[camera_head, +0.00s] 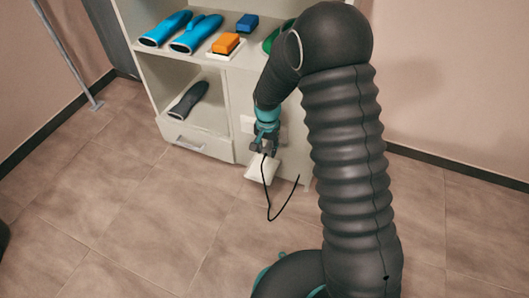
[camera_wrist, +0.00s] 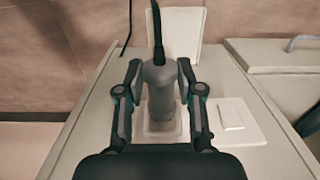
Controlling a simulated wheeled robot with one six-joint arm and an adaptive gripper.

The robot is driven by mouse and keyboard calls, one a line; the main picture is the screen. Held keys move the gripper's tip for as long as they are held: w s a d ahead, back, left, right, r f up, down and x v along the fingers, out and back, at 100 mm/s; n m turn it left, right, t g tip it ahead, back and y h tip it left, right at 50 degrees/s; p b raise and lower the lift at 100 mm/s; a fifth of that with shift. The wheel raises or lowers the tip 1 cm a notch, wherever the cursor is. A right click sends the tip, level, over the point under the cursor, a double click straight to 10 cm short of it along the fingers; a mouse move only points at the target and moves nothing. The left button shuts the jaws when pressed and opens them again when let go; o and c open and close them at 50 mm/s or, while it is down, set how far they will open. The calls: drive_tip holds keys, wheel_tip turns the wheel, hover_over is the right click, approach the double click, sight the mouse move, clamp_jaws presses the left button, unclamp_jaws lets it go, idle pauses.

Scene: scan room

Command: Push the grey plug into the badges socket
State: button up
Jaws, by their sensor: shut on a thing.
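My gripper (camera_wrist: 160,95) is shut on the grey plug (camera_wrist: 158,100), one finger on each side of its body. A black cable (camera_wrist: 157,28) leaves the plug's back end. The plug's front end is over a pale socket plate (camera_wrist: 150,132); I cannot tell whether it is inserted. A second pale plate (camera_wrist: 235,120) is to the right, clear of my gripper. No label is readable, so I cannot tell which is the badges socket. In the head view my gripper (camera_head: 265,144) is at the cabinet's front panel, and the plug is too small to make out.
A white box-like piece (camera_head: 262,169) is just below my gripper. The cable (camera_head: 268,205) hangs in a loop. The floor ahead is clear.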

sight(269, 144)
drive_tip(key=shift+w+d, duration=0.2)
drive_tip(key=shift+w, duration=0.3)
drive_tip(key=shift+w+d, duration=0.2)
drive_tip(key=shift+w, duration=0.35)
idle(2.1)
drive_tip(key=o, duration=1.2)
drive_tip(key=shift+o, duration=0.2)
wheel_tip(269, 144, up, 12)
